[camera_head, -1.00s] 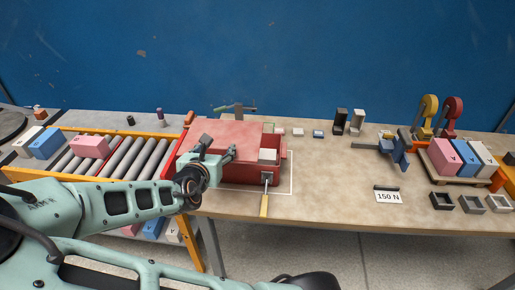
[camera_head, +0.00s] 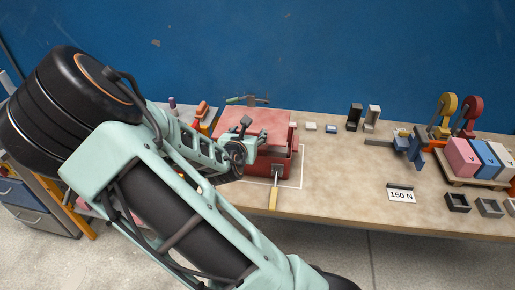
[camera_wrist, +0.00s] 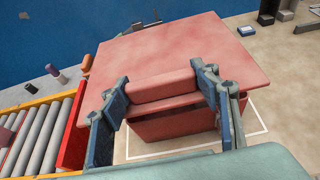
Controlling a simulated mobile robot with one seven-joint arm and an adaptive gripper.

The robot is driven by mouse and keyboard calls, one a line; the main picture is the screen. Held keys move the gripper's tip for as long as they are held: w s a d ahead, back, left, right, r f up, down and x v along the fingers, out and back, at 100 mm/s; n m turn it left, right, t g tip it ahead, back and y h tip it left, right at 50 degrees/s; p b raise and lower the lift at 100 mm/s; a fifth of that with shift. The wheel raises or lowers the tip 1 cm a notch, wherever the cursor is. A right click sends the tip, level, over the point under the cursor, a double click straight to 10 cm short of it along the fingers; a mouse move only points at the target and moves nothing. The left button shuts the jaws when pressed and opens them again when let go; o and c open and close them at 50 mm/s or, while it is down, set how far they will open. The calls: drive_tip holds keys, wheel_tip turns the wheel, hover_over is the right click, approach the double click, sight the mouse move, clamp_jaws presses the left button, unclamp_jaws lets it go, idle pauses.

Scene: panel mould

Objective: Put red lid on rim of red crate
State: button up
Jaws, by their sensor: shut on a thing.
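The red lid (camera_head: 258,119) is a flat plate with a raised bar handle (camera_wrist: 165,87). My gripper (camera_wrist: 163,90) is shut on that handle, one finger at each end; in the head view my gripper (camera_head: 252,138) is at the lid's near side. The red crate (camera_head: 284,167) stands on the table below the lid, and its near wall (camera_wrist: 175,125) shows under the lid in the wrist view. The lid covers most of the crate's top. I cannot tell whether it touches the rim, part of which is hidden by the lid and my arm.
A white outline (camera_head: 302,176) surrounds the crate, and a wooden-handled tool (camera_head: 273,198) lies in front. A roller conveyor (camera_wrist: 30,140) is to the left. Small blocks (camera_head: 331,129) lie behind right. A "150 N" sign (camera_head: 401,195) stands right, with free tabletop between.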

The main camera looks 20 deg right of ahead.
drive_tip(key=w+d+f, duration=0.2)
drive_tip(key=d+f, duration=0.2)
drive_tip(key=f, duration=0.4)
drive_tip(key=shift+f, duration=0.4)
drive_tip(key=shift+w, duration=0.1)
drive_tip(key=shift+f+b, duration=0.2)
drive_tip(key=shift+b, duration=0.15)
drive_tip(key=o, duration=1.7)
drive_tip(key=shift+r, duration=0.15)
